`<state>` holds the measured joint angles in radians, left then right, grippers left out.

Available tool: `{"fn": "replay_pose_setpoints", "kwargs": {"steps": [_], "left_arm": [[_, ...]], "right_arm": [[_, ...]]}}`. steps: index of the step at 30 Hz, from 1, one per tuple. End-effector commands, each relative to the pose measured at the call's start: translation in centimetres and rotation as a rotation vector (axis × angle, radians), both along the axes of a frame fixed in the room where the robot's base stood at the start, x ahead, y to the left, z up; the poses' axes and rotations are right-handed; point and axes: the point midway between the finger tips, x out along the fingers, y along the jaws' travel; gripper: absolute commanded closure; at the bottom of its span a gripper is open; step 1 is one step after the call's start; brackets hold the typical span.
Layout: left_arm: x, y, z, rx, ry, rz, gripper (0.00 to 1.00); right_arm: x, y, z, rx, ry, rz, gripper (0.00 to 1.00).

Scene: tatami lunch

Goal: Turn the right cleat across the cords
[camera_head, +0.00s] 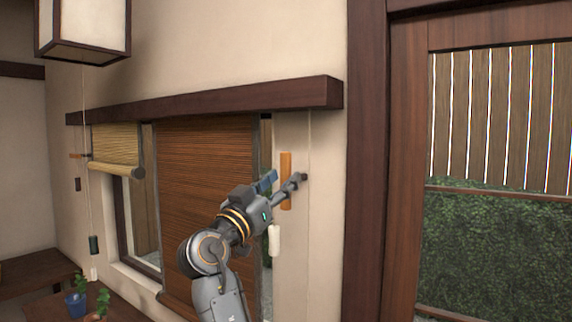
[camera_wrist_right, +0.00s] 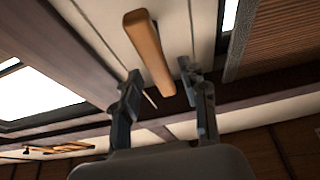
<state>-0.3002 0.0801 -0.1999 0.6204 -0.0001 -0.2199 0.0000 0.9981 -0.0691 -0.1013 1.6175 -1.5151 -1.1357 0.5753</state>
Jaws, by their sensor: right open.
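The right cleat (camera_head: 286,168) is an upright orange wooden bar on the pale wall, right of the lowered brown blind. My right gripper (camera_head: 285,184) is at the cleat's lower half, open, with one fingertip showing on each side. In the right wrist view the cleat (camera_wrist_right: 146,40) runs lengthwise between the open fingers (camera_wrist_right: 163,90), with visible gaps and no clear contact. A thin cord (camera_head: 309,135) hangs right of the cleat in the head view. A white cord weight (camera_head: 274,241) hangs below the gripper. My left gripper is out of view.
The brown blind (camera_head: 205,190) hangs left of my arm under a dark beam (camera_head: 215,98). Farther left are a rolled-up blind (camera_head: 117,150), a sideways left cleat (camera_head: 77,155) and a dark green weight (camera_head: 94,245). A dark door post (camera_head: 367,180) stands to the right.

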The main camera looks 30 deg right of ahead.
Motion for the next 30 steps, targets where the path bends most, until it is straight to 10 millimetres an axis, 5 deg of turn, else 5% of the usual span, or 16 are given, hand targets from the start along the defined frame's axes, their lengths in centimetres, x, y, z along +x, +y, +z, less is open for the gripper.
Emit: {"fn": "replay_pose_setpoints", "kwargs": {"steps": [6, 16, 23, 30], "left_arm": [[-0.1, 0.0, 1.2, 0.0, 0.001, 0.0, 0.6], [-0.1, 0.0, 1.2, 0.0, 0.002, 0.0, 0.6], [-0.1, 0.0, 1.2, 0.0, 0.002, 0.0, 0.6], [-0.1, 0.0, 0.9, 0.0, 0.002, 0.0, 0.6]], "right_arm": [[0.8, -1.9, 1.0, -0.001, 0.0, 0.0, 0.57], [0.9, -2.2, 0.9, 0.0, 0.001, 0.0, 0.57], [0.9, -2.2, 0.9, 0.0, 0.001, 0.001, 1.0], [0.9, -2.2, 0.8, 0.002, -0.006, 0.0, 1.0]]}}
